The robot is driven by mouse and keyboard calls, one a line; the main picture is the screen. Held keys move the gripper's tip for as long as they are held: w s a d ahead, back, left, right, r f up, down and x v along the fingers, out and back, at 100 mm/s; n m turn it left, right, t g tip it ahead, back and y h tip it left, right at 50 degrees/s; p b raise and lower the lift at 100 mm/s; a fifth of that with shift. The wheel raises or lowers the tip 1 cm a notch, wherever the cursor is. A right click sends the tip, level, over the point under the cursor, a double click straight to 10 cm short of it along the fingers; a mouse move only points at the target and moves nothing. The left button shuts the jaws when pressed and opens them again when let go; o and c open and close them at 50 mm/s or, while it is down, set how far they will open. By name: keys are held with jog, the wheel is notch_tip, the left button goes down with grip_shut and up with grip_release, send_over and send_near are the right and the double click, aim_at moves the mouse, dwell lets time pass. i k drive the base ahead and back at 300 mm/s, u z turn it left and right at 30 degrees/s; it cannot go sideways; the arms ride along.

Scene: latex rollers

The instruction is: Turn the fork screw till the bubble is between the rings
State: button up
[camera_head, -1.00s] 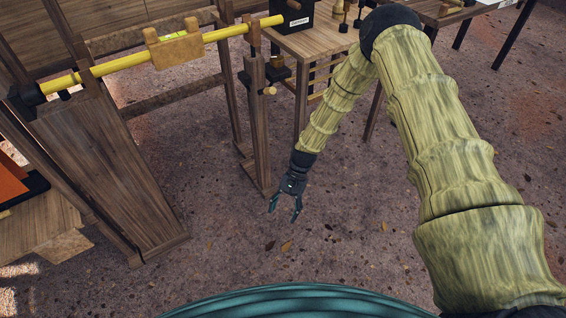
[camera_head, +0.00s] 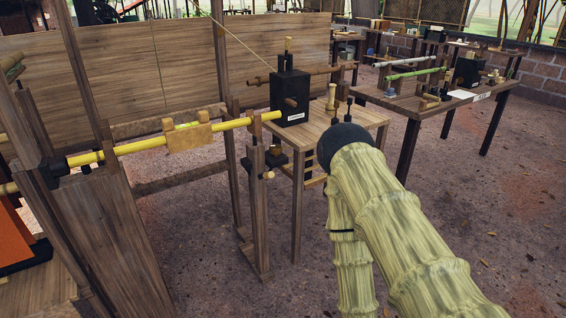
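A long yellow roller (camera_head: 137,145) runs from a dark box-like stand at the left to a wooden post (camera_head: 258,205) at the right. A wooden saddle block (camera_head: 187,138) with two raised ends sits on the roller. A yellow-green strip, likely the level vial, shows on the saddle, but its bubble and rings are too small to make out. A small light knob (camera_head: 268,175) sticks out of the post's side below the roller; it may be the fork screw.
A wooden table (camera_head: 330,126) with a black box (camera_head: 290,98) stands just behind the post. Another table (camera_head: 440,100) with rollers stands back right. A wooden panel wall (camera_head: 150,70) closes the back left.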

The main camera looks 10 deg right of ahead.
aim_at(275, 150)
jog(key=k, duration=0.3)
jog(key=u, duration=1.7)
jog(key=i, duration=1.4)
jog(key=z, duration=2.3)
jog(key=i, duration=0.35)
